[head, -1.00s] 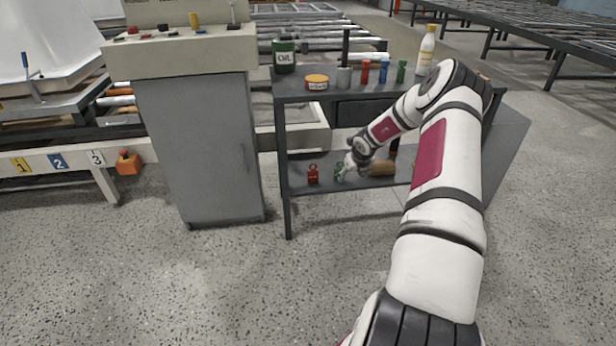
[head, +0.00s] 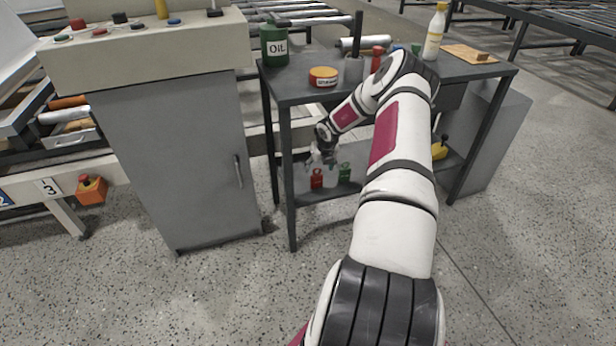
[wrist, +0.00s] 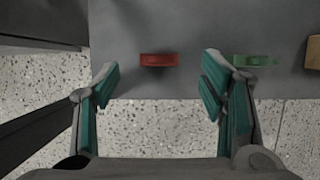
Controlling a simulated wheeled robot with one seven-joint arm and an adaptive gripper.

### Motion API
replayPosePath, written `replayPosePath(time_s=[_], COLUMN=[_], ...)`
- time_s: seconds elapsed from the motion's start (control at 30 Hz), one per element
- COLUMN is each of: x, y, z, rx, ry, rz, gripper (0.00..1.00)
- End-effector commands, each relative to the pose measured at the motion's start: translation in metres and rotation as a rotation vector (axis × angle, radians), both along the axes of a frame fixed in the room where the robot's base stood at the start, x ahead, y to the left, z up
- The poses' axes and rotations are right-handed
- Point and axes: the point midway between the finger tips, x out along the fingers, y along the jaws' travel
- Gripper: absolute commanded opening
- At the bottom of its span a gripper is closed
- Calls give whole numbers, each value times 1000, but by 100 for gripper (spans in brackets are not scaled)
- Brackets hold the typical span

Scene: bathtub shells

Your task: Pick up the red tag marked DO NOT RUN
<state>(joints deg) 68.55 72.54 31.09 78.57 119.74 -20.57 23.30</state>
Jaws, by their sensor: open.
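The red tag (head: 317,178) is on the cart's lower shelf, near its left end. In the wrist view the red tag (wrist: 159,60) lies ahead of my gripper, between the lines of the two fingers and near the shelf edge. No lettering on it is legible. A green tag (head: 344,172) is to its right; in the wrist view the green tag (wrist: 255,61) sits beyond the right finger. My gripper (wrist: 160,88) is open and empty, with the red tag apart from both fingers. In the head view my gripper (head: 318,160) is small, just above the red tag.
The dark cart's top (head: 300,88) above the lower shelf holds an oil can (head: 274,46), a round orange tin (head: 323,77) and a bottle (head: 435,32). A grey cabinet (head: 175,160) stands left of the cart. A tan block (wrist: 313,52) lies right of the green tag.

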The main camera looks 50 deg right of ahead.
Motion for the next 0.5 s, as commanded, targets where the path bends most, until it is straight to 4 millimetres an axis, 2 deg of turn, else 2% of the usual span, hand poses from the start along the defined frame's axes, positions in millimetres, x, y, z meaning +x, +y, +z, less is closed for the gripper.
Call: replayPosePath(time_s=[0.5], x=[21], y=[-13], z=[-50], rx=[1], ry=[-1], rz=[-1], gripper=[65])
